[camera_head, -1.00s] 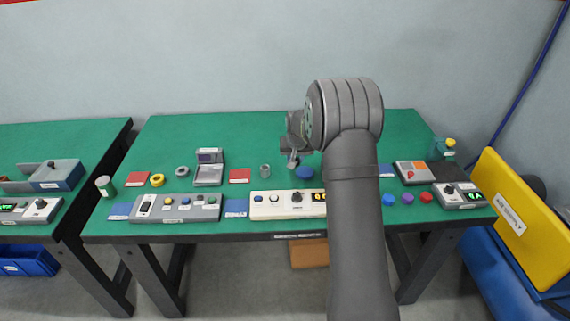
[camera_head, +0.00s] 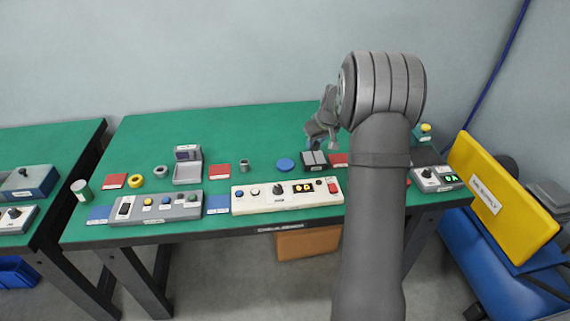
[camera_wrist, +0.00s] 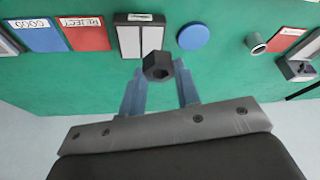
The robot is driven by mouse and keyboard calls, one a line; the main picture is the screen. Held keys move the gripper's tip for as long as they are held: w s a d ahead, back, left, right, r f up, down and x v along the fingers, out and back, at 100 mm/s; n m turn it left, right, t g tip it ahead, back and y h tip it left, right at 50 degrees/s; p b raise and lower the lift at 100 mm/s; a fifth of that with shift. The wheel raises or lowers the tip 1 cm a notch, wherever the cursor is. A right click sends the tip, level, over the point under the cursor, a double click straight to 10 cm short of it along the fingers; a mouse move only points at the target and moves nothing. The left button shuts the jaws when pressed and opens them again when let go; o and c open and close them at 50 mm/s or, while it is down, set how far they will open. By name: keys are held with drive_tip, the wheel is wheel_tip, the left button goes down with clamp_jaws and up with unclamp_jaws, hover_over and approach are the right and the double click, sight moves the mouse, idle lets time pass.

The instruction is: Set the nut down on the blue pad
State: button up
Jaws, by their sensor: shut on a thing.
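My gripper (camera_head: 312,143) is shut on a dark hexagonal nut (camera_wrist: 157,66), which sits between the fingertips in the wrist view. The nut is not clear in the head view. The gripper is above the table, near a dark box with two pale panels (camera_wrist: 141,36). A round blue pad (camera_wrist: 193,36) lies right of that box in the wrist view and left of it in the head view (camera_head: 285,165). A rectangular blue pad marked GOOD (camera_wrist: 35,34) lies beside a red pad marked REJECT (camera_wrist: 84,33). My arm hides the GOOD pad in the head view.
A white control panel (camera_head: 262,205) stands at the table's front edge. More blue pads (camera_head: 218,203) lie left of it and by the grey panel (camera_head: 154,207). A small grey cylinder (camera_wrist: 255,43) stands beyond the round pad. The green table (camera_head: 250,130) is clear at the back.

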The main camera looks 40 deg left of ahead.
hover_over(284, 162)
drive_tip(key=d, duration=0.1)
drive_tip(key=f, duration=0.6)
drive_tip(key=shift+s+d+f, duration=0.15)
drive_tip(key=shift+s+f, duration=0.2)
drive_tip(key=shift+f, duration=2.05)
drive_tip(key=shift+f, duration=0.1)
drive_tip(key=o, duration=1)
drive_tip(key=v, duration=1.2)
drive_tip(key=shift+d, duration=0.1)
